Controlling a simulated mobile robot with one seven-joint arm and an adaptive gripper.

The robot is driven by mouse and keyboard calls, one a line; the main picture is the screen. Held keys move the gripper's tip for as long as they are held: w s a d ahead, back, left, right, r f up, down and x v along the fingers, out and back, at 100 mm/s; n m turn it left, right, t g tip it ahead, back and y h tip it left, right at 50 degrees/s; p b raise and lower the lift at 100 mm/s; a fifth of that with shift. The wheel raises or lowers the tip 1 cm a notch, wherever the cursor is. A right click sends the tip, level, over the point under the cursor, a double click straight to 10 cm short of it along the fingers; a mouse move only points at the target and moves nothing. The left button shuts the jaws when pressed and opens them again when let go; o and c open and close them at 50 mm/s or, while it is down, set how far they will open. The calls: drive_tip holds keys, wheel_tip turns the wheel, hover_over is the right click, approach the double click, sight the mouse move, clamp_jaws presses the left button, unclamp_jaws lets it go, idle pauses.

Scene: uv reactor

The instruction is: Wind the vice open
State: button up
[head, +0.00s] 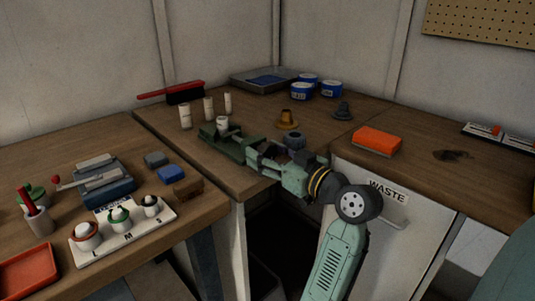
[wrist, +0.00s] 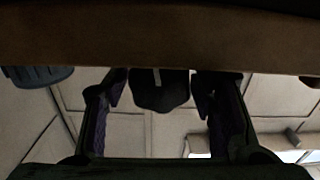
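The green vice (head: 225,145) sits at the front edge of the wooden bench in the head view. A pale cup-like piece (head: 222,124) shows at its jaws; I cannot tell if it is clamped. My gripper (head: 257,160) is at the right end of the vice, coming in from the right. In the wrist view its two fingers (wrist: 160,92) stand apart. A dark rounded part (wrist: 160,95) with a pale streak shows between them, with gaps on both sides. It may be the vice's handle end; I cannot tell.
An orange block (head: 376,140) lies to the right. A brown bench surface (wrist: 160,40) fills the wrist view's top.

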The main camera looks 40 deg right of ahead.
drive_tip(key=shift+o, duration=1)
drive_tip(key=s, duration=1.2)
drive_tip(key=shift+d, duration=0.45)
